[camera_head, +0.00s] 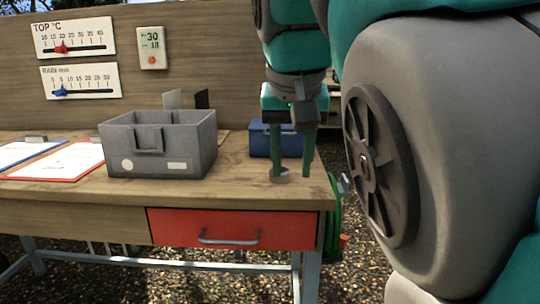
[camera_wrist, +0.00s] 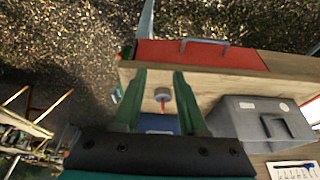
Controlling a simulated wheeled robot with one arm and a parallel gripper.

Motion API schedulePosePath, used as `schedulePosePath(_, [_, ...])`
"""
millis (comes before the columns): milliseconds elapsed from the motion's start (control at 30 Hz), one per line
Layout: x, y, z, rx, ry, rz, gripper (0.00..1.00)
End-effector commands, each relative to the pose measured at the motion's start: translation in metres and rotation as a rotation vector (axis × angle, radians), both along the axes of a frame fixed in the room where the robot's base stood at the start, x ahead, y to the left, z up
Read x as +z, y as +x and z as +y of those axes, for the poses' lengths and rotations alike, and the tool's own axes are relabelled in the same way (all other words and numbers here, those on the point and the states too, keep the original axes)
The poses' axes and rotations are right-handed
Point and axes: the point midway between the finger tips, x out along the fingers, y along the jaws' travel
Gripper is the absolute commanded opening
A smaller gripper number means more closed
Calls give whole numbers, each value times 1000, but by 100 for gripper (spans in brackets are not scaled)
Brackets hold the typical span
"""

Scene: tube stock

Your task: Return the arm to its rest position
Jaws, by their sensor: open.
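My gripper (camera_head: 291,174) hangs pointing down over the right end of the wooden table (camera_head: 240,184). Its two green fingers are apart, with nothing held between them. In the wrist view my gripper (camera_wrist: 160,80) shows the same spread fingers. A small round grey object (camera_head: 281,175) sits on the tabletop by the left fingertip. In the wrist view this grey object (camera_wrist: 162,92) appears between the fingers, with a thin red part beside it. I cannot tell how high the fingertips are above the table.
A grey bin (camera_head: 190,155) stands left of my gripper, and a blue box (camera_head: 259,140) stands behind it. A red drawer (camera_head: 270,232) is shut under the tabletop. Clipboards (camera_head: 60,163) lie at the left. A green reel (camera_head: 333,215) hangs at the table's right end.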

Motion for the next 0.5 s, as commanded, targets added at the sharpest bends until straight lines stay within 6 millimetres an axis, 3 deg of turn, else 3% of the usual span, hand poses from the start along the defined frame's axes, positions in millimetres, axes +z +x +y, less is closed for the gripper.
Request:
schedulePosePath(267, [-27, -4, -21, -24, 10, 45, 41])
schedulePosePath(500, [-72, -18, -48, -51, 19, 115, 41])
